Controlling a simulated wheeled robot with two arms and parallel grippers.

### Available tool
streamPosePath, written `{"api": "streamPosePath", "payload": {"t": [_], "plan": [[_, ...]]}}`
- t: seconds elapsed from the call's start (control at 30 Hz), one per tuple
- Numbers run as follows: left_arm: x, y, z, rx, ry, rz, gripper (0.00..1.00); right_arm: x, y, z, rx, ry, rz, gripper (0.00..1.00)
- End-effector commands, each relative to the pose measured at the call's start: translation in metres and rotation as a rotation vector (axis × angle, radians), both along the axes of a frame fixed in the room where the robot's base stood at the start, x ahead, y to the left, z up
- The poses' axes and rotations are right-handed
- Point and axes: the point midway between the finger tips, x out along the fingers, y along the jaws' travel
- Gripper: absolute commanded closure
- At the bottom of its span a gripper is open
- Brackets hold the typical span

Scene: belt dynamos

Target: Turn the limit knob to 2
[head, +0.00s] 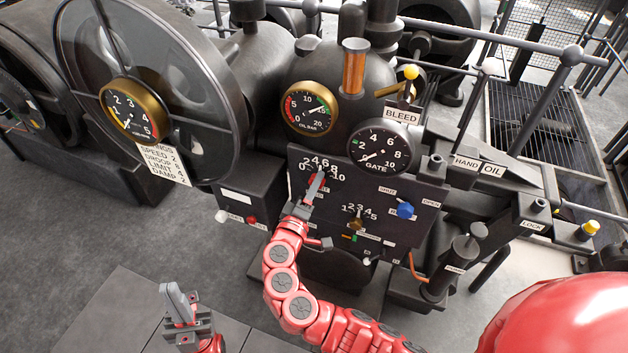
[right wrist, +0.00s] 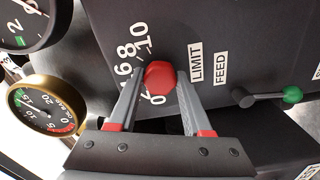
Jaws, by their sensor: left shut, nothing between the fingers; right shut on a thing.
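The red limit knob (right wrist: 160,78) sits on the dark panel, beside a LIMIT label and a white scale from 0 to 10. My right gripper (right wrist: 158,88) has its two fingers against opposite sides of the knob and is shut on it. In the head view my right gripper (head: 316,184) reaches the panel from below and mostly covers the knob. I cannot tell which number the knob points to. My left gripper (head: 173,298) is shut and empty, low over the floor at the left, away from the panel.
On the same panel are a brass knob (head: 355,224) with a smaller scale and a blue knob (head: 405,210). The gate gauge (head: 379,149) and oil gauge (head: 307,109) stand above. A lever with a green end (right wrist: 291,94) is near the FEED label. A settings card (head: 163,163) hangs left.

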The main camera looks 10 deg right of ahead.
Motion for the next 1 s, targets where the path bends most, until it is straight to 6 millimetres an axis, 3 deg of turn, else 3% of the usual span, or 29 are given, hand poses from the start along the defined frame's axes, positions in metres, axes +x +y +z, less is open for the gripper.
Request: {"api": "streamPosePath", "payload": {"t": [0.6,1.0], "plan": [[0.0,0.0,0.038,0.0,0.0,0.0,1.0,0.0,-0.002,0.007,-0.471,0.31,-0.006,1.0],[0.0,0.0,0.052,0.0,0.0,0.0,1.0,0.001,-0.001,0.007,-0.65,0.425,-0.007,1.0]]}}
